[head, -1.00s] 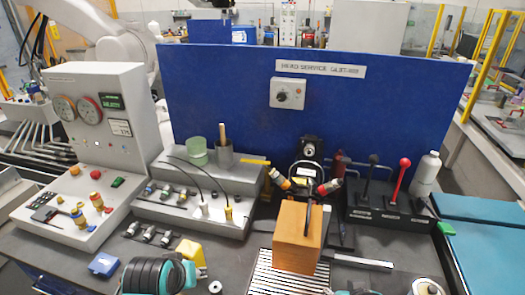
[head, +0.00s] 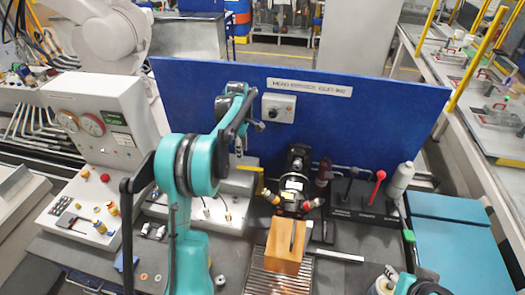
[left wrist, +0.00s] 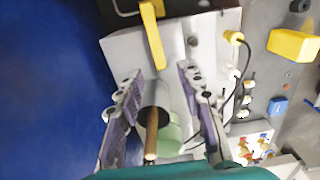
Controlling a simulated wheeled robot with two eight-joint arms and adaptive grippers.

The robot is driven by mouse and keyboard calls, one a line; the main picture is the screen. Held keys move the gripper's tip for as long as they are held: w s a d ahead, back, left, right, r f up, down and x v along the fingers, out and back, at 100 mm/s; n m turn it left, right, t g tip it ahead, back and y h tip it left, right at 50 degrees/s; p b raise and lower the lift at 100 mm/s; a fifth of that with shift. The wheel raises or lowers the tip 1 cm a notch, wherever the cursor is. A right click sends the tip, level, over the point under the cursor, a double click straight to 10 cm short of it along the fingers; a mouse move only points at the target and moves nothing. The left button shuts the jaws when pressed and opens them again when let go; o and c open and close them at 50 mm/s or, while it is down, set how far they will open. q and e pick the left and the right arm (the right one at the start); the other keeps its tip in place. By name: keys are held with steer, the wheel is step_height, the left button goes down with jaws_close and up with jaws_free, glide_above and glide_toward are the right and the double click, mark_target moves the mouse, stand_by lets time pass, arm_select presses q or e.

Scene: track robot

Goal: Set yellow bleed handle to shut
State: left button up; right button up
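The yellow bleed handle (head: 260,181) stands out at the right end of the grey stepped block, left of the black fitting. In the left wrist view a yellow handle (left wrist: 153,35) lies beyond my fingertips, with a gap between. My left gripper (head: 238,136) is above the block, close to the blue panel. In the left wrist view my left gripper (left wrist: 160,73) is open, its two fingers apart with nothing gripped. Of my right arm only a teal part shows at the bottom edge.
The blue panel (head: 345,115) rises close behind. An orange-brown block (head: 287,250) stands on the ribbed plate. Red and black levers (head: 376,184) and a white bottle (head: 402,178) are at right. A yellow box (left wrist: 292,45) and black cables are near the grey block.

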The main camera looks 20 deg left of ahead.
mark_target(244, 167)
arm_select(q)
steer(key=shift+w+f, duration=0.15)
steer(key=shift+w, duration=0.15)
step_height(244, 167, down, 8)
steer(key=shift+r, duration=0.2)
jaws_close()
